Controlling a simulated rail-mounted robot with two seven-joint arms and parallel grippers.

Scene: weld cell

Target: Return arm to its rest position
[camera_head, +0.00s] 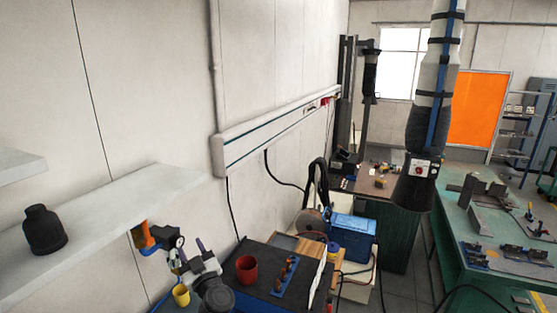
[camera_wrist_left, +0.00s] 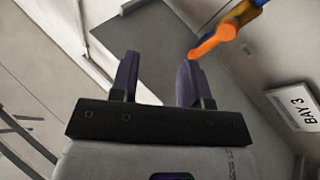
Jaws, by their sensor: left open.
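My left gripper (camera_head: 187,252) is low in the head view, in front of the wall shelf and left of the dark bench top. In the left wrist view its two dark fingers (camera_wrist_left: 158,72) stand apart with nothing between them. The gripper is open and empty. My right gripper is not in view. No rest position is marked in either view.
An orange-and-blue object (camera_head: 145,238) is close to the left gripper; its orange end (camera_wrist_left: 213,40) is near the right finger in the wrist view. A black bottle (camera_head: 44,230) stands on the shelf (camera_head: 100,225). A red cup (camera_head: 247,269) and yellow cup (camera_head: 181,295) are nearby.

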